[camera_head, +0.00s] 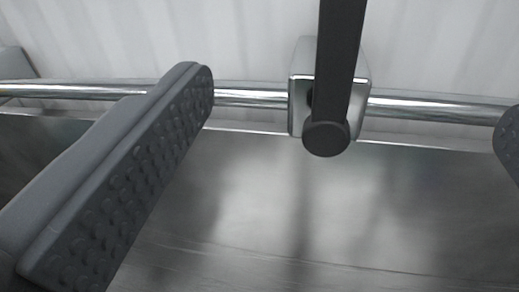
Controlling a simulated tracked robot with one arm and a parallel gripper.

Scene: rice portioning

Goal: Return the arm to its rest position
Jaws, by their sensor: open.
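My gripper (352,108) is open. Its left finger, grey with a studded inner pad, reaches up from the lower left. Only a small part of the right finger shows at the right edge. Between the fingers in the picture, a dark bar with a rounded lower end (341,60) comes down from the top edge. It passes in front of a shiny metal block (298,105) on a chrome rail. I cannot tell whether the bar is fixed to the block. Neither finger visibly touches the bar.
The chrome rail (430,108) runs across the whole view, partly hidden by the left finger. Below it is a bare, brushed metal surface (330,215). Behind it is a pale ribbed panel (150,40). A grey shape shows at the upper left edge.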

